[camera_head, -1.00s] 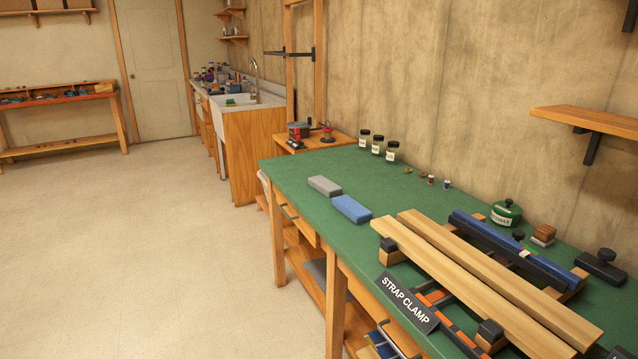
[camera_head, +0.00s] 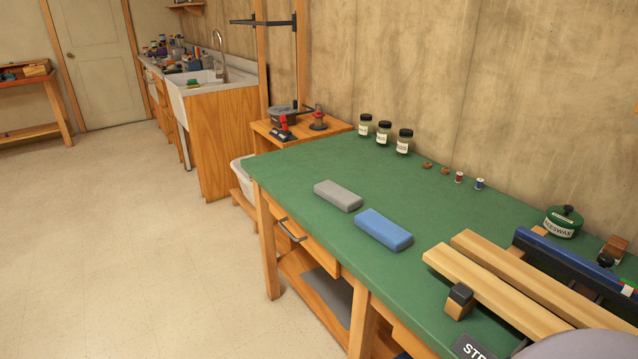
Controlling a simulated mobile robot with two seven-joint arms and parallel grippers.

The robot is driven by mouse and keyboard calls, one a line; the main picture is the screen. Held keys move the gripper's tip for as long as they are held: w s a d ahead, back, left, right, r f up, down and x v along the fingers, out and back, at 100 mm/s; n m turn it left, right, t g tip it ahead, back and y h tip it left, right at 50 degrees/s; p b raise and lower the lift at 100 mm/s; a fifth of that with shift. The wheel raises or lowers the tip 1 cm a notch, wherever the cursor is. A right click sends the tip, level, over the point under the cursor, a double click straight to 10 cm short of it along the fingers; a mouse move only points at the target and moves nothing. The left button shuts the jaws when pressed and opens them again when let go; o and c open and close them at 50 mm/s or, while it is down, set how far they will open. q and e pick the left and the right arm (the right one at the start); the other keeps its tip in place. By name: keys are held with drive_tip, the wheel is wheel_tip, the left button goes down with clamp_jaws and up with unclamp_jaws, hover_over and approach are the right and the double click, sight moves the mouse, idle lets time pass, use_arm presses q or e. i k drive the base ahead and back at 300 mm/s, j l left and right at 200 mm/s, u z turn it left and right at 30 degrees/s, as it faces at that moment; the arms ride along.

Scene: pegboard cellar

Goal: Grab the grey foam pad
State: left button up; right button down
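The grey foam pad (camera_head: 338,196) lies flat on the green bench top (camera_head: 300,165), near its left front edge. A blue pad (camera_head: 383,230) of similar shape lies just to its right and nearer to me, with a small gap between them. Neither of my grippers shows in the head view. A rounded grey shape at the bottom right corner may be part of my arm. Nothing touches or covers the grey pad.
Wooden boards in a clamp (camera_head: 520,285) fill the bench's right end. Several jars and spools stand along the wall, with a green beeswax tin (camera_head: 563,224). A drawer handle (camera_head: 292,230) sticks out below the pads. The floor (camera_head: 130,250) at left is open.

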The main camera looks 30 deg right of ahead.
sight(346, 201)
drive_tip(key=i, duration=2.45)
drive_tip(key=i+z, duration=0.15)
drive_tip(key=i, duration=0.35)
drive_tip(key=i+j+z, duration=0.2)
drive_tip(key=i, duration=0.25)
drive_tip(key=z, duration=2.6)
